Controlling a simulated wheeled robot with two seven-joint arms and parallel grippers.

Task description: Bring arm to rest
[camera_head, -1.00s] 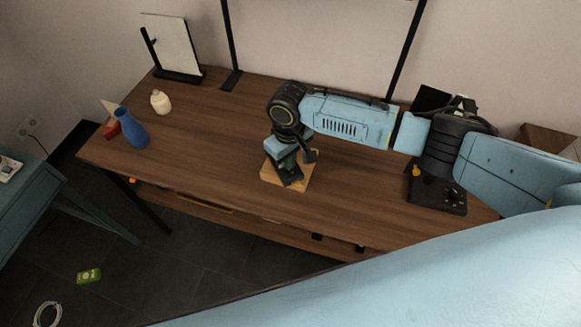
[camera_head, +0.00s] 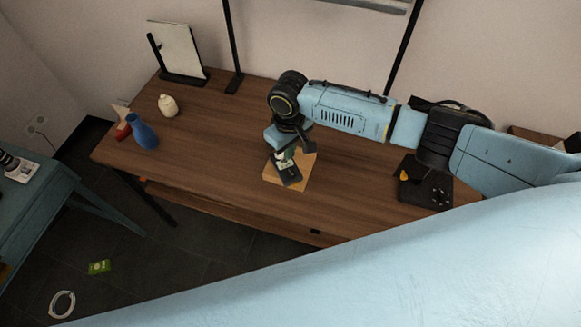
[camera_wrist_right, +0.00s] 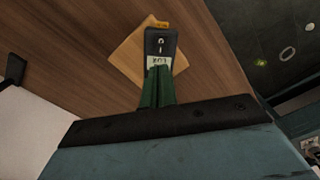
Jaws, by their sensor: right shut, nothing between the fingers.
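My right arm reaches in from the right in the head view. Its gripper (camera_head: 283,155) points down over a small wooden board (camera_head: 302,174) on the table. The gripper is shut and empty. A dark, narrow device (camera_head: 291,176) lies on the board just below the fingertips. In the right wrist view the green fingers (camera_wrist_right: 158,72) are together, in line with the near end of the device (camera_wrist_right: 160,42); the gap between them is hard to judge. The board (camera_wrist_right: 130,52) shows around it. My left gripper is not in view.
The wooden table (camera_head: 215,135) has clear room left of the board. A blue vase (camera_head: 142,132), a cream jar (camera_head: 167,105) and a framed panel (camera_head: 180,52) stand at its left. A black device (camera_head: 425,190) sits under my right arm. A teal table (camera_head: 35,205) stands at the left.

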